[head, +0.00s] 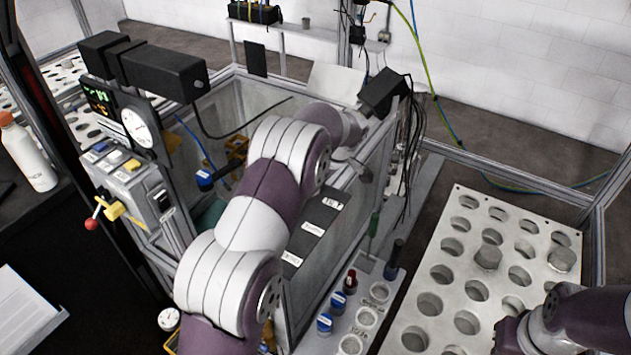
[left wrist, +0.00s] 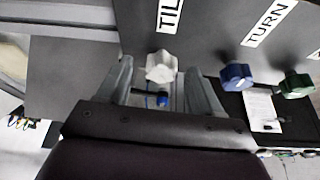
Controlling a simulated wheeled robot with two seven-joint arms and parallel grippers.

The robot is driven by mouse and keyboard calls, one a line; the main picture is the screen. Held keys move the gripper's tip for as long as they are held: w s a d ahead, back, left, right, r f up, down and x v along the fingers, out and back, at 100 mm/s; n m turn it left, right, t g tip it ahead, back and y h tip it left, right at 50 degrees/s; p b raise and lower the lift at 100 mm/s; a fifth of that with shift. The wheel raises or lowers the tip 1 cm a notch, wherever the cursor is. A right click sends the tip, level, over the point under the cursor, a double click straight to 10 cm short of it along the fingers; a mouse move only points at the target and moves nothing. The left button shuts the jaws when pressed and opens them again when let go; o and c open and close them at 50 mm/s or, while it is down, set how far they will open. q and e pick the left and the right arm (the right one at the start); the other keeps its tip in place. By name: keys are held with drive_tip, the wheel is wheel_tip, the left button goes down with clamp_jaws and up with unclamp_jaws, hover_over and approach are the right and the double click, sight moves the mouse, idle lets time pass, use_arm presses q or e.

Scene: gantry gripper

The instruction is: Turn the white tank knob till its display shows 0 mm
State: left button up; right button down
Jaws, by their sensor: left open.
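The white knob (left wrist: 162,66) sits on a dark panel in the left wrist view, beneath a label of which "TIL" shows. My left gripper (left wrist: 159,82) is open, with one finger on each side of the white knob and gaps visible beside it. I cannot tell how far the fingertips reach along its depth. In the head view my left arm reaches over the tank (head: 312,262), and its gripper and the knobs are hidden. A display (head: 100,97) at the upper left has green and orange digits, too small to read surely. My right gripper is not clearly visible.
A blue knob (left wrist: 236,76) and a green knob (left wrist: 296,84) stand right of the white one, near a "TURN" label. A round gauge (head: 136,128) sits by the display. A perforated plate (head: 450,275) and a rack of small bottles (head: 335,310) lie right of the tank.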

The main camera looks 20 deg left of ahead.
use_arm(q)
drive_tip(key=p+v, duration=1)
drive_tip(key=v, duration=0.2)
drive_tip(key=shift+d+r, duration=0.15)
drive_tip(key=shift+r, duration=0.15)
drive_tip(key=s+d+f+m+h+b, duration=0.1)
drive_tip(key=s+f+m+b, duration=0.4)
drive_tip(key=s, duration=0.3)
drive_tip(key=s+d+f+m+h+b, duration=0.1)
drive_tip(key=s+f+m+b, duration=0.3)
drive_tip(key=s, duration=0.5)
drive_tip(key=s+d+f+m+h+b, duration=0.1)
drive_tip(key=s+f+m+h+b, duration=0.1)
drive_tip(key=s+f+m+b, duration=0.3)
drive_tip(key=s+m+b, duration=0.1)
drive_tip(key=s, duration=0.3)
drive_tip(key=shift+d+f+m, duration=0.3)
drive_tip(key=shift+d+m, duration=0.05)
drive_tip(key=shift+m, duration=0.05)
